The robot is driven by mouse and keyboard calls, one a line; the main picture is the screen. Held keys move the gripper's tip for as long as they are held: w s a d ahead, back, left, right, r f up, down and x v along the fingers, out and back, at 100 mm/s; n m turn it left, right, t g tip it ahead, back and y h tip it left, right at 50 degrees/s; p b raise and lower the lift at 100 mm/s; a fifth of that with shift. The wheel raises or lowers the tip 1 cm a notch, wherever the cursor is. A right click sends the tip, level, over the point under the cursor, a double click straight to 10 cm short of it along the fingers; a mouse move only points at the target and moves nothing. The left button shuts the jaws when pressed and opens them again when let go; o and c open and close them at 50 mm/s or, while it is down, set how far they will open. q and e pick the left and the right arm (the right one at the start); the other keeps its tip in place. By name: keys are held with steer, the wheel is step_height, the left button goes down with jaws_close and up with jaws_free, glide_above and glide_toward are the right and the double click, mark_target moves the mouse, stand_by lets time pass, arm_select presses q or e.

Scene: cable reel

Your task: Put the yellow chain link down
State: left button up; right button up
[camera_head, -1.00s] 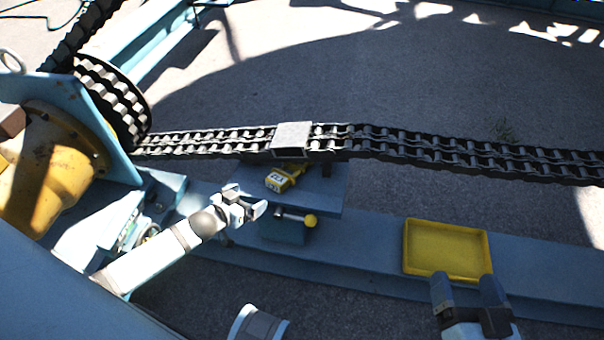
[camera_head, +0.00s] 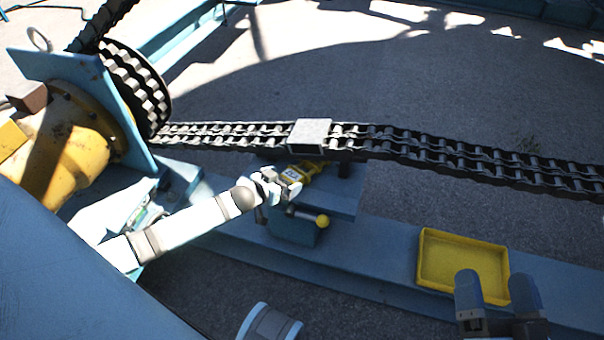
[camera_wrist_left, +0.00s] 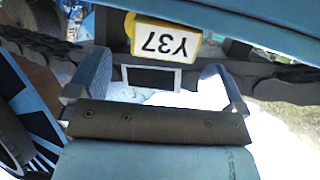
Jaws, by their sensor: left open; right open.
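In the left wrist view the yellow link (camera_wrist_left: 165,36) appears upside down, beyond and between the tips of my open left gripper (camera_wrist_left: 158,78). The fingers are apart with nothing visible clamped between them; whether one touches the link I cannot tell. My right gripper (camera_head: 497,287) is open and empty at the yellow tray's lower edge in the head view.
A grey metal sleeve (camera_head: 309,135) sits around the chain above the link. A yellow-knobbed handle (camera_head: 322,221) sticks out of the stand near my left gripper. The yellow tray (camera_head: 424,262) is empty on the blue beam (camera_head: 375,270). A sprocket (camera_head: 140,85) stands at left.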

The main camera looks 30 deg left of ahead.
mark_target(289, 177)
arm_select(q)
steer(key=b+x, duration=0.1)
steer(key=x, duration=0.2)
steer(key=shift+w+f, duration=0.2)
steer(key=shift+w, duration=0.1)
arm_select(e)
step_height(289, 177, down, 3)
steer(key=shift+w+a+r+g, duration=0.1)
steer(key=shift+w+r+g, duration=0.05)
steer(key=shift+g, duration=0.35)
arm_select(q)
steer(key=shift+a, duration=0.1)
